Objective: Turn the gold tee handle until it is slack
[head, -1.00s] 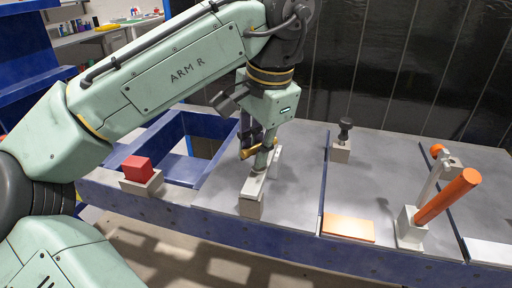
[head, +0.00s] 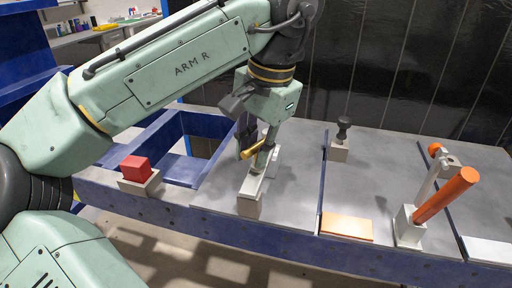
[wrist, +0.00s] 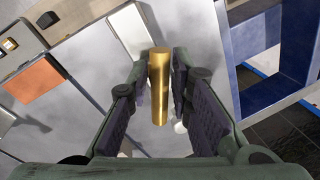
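The gold tee handle (head: 249,153) shows in the head view as a short gold bar, slanted, above a pale grey block (head: 249,205) on the grey bench top. In the wrist view the gold bar (wrist: 160,95) stands in the middle, lengthwise between the fingers. My gripper (head: 256,146) points down at the handle. In the wrist view its dark pads (wrist: 160,76) lie close against both sides of the bar, so it looks shut on it. The handle's stem and its joint with the block are mostly hidden by the fingers.
A red block (head: 135,167) sits on a holder at the left, by an open blue-framed bay (head: 181,167). To the right are a black knob (head: 344,129), an orange plate (head: 347,227) and a lever with an orange grip (head: 446,194). The bench between is clear.

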